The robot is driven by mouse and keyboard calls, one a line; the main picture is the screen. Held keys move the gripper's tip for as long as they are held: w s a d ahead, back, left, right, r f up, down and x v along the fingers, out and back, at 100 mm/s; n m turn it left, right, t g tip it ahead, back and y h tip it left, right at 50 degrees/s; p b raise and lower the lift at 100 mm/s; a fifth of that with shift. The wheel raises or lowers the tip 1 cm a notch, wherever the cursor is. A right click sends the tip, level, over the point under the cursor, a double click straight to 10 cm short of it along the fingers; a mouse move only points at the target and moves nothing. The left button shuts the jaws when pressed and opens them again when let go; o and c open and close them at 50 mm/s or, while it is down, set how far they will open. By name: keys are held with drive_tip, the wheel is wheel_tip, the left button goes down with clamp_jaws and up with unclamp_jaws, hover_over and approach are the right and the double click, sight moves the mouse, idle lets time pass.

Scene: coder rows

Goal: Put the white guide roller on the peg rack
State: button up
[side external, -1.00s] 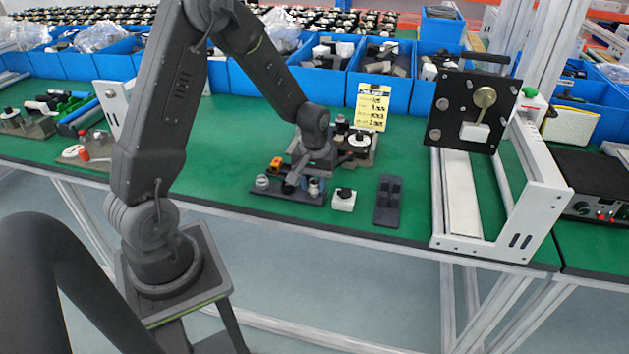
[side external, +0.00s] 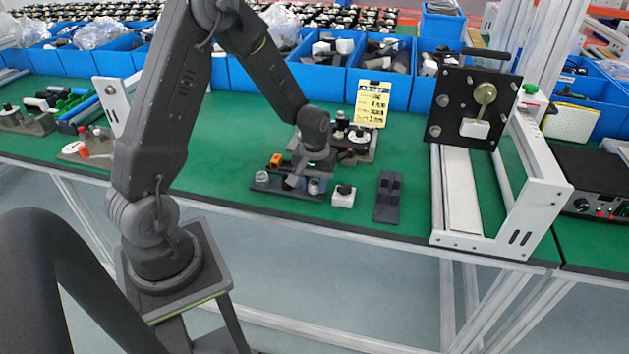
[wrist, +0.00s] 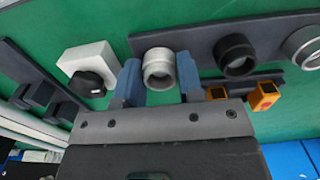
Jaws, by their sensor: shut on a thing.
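A pale silver ring-shaped roller (wrist: 158,68) stands between the blue fingers of my gripper (wrist: 158,82) in the wrist view, and the gripper is shut on it. It is the nearest match to the white guide roller, though it looks grey. It also shows at the right end of the dark strip (side external: 285,191) in the side view (side external: 313,186). A black ring (wrist: 235,52) and another silver ring (wrist: 303,47) sit along the same strip. I cannot tell for certain which part is the peg rack. A dark block with two raised parts (side external: 388,196) lies to the right.
A white block with a black knob (side external: 344,195) stands close beside the strip. Orange pieces (wrist: 263,95) lie near my fingers. A dark fixture with a white disc (side external: 358,138) is behind. A white frame with a black plate (side external: 470,105) stands right. Green table is clear between.

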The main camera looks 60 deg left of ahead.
drive_tip(key=shift+f, duration=0.15)
idle(0.3)
drive_tip(key=o, duration=1.1)
wheel_tip(320, 180, up, 14)
drive_tip(key=shift+f, duration=0.1)
